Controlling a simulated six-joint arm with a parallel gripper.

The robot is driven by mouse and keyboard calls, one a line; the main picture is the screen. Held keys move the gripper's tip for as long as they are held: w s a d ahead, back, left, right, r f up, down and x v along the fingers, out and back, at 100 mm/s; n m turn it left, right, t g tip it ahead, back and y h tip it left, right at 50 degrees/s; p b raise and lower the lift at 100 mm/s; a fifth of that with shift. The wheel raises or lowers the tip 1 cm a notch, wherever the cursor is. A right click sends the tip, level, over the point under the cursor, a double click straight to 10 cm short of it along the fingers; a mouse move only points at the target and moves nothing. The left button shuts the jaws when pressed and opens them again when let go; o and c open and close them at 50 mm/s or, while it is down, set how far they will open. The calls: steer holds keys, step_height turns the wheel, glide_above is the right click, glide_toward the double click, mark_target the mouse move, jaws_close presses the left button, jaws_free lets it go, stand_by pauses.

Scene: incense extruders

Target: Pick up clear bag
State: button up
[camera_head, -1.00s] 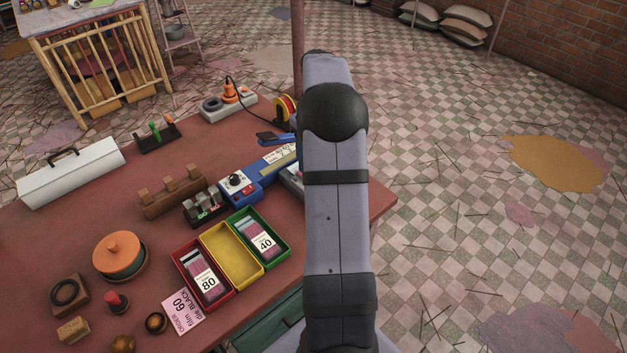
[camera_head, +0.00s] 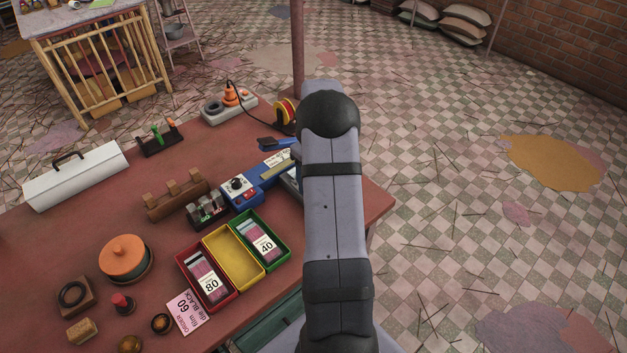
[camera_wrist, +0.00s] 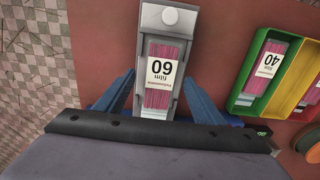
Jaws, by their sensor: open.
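A clear bag (camera_wrist: 165,90) of pink incense sticks lies in a long grey tray (camera_wrist: 172,15) in the wrist view. It bears a white label reading "60 film", upside down in the picture. My gripper (camera_wrist: 158,80) is open, with one blue finger on each side of the tray and the bag between them in the picture. I cannot tell whether the fingers touch the tray. In the head view my arm hides the gripper and the bag.
Right of the tray stand a green bin (camera_head: 284,259) with a "40" bag, an empty yellow bin (camera_head: 232,258) and a red bin (camera_head: 222,304) with an "80" bag. A pink order card (camera_head: 184,312) reads "60 film". A blue sealer (camera_head: 242,200) sits beyond the bins.

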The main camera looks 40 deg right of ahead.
steer(key=shift+f, duration=0.15)
steer(key=c, duration=1.1)
steer(key=shift+c, duration=0.2)
steer(key=shift+r, duration=0.2)
